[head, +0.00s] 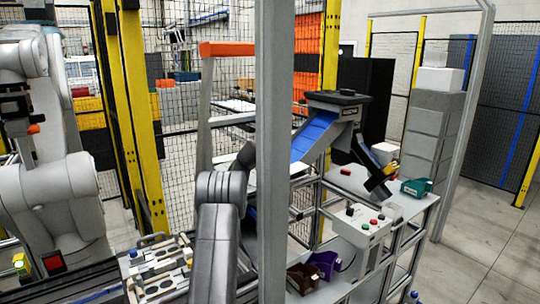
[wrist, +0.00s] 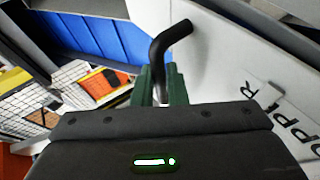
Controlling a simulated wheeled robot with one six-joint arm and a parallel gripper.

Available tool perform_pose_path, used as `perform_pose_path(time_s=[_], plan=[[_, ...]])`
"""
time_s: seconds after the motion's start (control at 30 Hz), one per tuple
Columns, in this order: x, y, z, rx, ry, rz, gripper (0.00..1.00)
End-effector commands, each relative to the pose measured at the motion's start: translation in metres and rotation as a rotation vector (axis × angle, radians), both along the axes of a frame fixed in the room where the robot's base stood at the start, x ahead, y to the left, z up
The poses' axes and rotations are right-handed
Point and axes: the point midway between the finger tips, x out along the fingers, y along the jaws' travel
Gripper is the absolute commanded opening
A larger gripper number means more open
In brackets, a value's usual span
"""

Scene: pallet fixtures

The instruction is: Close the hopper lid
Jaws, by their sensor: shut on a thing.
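In the wrist view my gripper (wrist: 162,86) has green fingers closed around the lower end of a black bent handle (wrist: 168,42). The handle's upper end sticks out beyond the fingers and bends right. A light grey panel (wrist: 225,62) lies behind and right of it, with dark lettering partly visible as "pper". In the head view my dark arm reaches up behind a grey post, and my gripper is hidden there. A dark-topped grey unit (head: 338,98) stands right of the post. I cannot tell the lid's angle.
A blue sloping conveyor (head: 312,135) runs beside the post and also shows in the wrist view (wrist: 90,38). The grey post (head: 275,150) blocks the middle of the head view. A bench with a button box (head: 362,222) and bins (head: 322,264) stands right. Another robot arm (head: 55,190) is left.

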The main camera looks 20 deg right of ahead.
Motion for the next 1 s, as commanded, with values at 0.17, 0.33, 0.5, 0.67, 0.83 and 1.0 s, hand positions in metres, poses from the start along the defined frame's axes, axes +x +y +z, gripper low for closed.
perform_pose_path(time_s=[0.17, 0.33, 0.5, 0.67, 0.83, 1.0], plan=[[-0.003, -0.009, 0.001, 0.027, -0.003, -0.007, 0.00], [-0.003, -0.009, -0.003, 0.046, 0.002, -0.004, 0.00], [-0.003, -0.009, -0.005, 0.055, 0.002, -0.001, 0.00], [-0.002, -0.009, -0.005, 0.056, 0.003, -0.001, 0.00], [-0.002, -0.009, -0.004, 0.055, 0.002, -0.001, 0.00], [-0.003, -0.009, -0.006, 0.057, 0.004, -0.002, 0.34]])
